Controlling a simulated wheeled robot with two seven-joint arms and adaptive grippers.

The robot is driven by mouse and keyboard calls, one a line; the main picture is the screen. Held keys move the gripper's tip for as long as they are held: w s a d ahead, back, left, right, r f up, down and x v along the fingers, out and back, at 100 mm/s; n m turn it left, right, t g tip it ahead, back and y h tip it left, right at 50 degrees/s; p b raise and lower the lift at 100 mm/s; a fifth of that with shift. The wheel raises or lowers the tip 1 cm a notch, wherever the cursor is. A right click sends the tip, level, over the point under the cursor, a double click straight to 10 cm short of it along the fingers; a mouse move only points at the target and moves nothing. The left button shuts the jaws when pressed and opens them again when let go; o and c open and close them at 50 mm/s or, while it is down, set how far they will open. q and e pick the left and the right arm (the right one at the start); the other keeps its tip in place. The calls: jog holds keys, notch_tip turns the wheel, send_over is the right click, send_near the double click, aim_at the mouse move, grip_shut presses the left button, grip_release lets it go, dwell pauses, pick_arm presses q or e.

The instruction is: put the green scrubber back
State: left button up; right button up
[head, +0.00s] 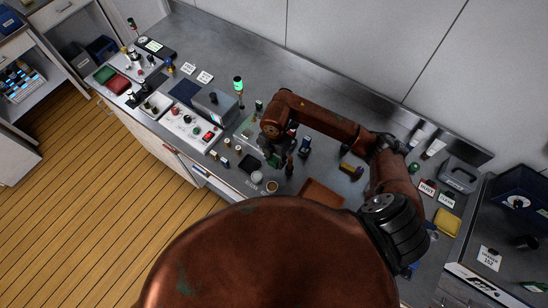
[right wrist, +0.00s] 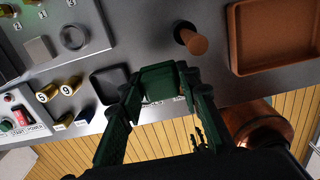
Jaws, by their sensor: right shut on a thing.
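My right gripper (head: 273,160) is low over the middle of the grey bench in the head view. In the right wrist view its dark green fingers (right wrist: 158,98) are shut on a dark green block, which I take to be the green scrubber (right wrist: 160,78). The block sits between the fingertips, and its far side is hidden. I cannot tell whether it touches the bench. A black square tray (right wrist: 108,84) lies just left of the fingers in the wrist view. My left gripper is not in view.
A brown tray (head: 321,193) and a wooden peg (right wrist: 191,40) are near the gripper. Several brass cylinders (right wrist: 69,86) stand left of it. A control box (head: 190,127) is farther left.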

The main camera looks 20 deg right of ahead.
aim_at(275, 157)
jog(key=w+f, duration=0.2)
jog(key=f, duration=0.1)
jog(key=w+d+f, duration=0.1)
jog(key=shift+d+f+p, duration=0.1)
jog(key=shift+f+p, duration=0.05)
jog(key=shift+p, duration=0.15)
jog(key=shift+w+d+f, duration=0.25)
jog(key=shift+w+f, duration=0.25)
jog(key=shift+f, duration=0.25)
notch_tip(275, 157, down, 3)
jog(key=shift+r+p, duration=0.1)
jog(key=shift+p, duration=0.65)
jog(key=shift+f, duration=0.3)
jog(key=o, duration=0.7)
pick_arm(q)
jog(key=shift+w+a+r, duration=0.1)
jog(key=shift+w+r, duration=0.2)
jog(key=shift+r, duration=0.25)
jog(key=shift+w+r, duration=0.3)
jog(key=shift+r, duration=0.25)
pick_arm(e)
jog(key=shift+r, duration=0.1)
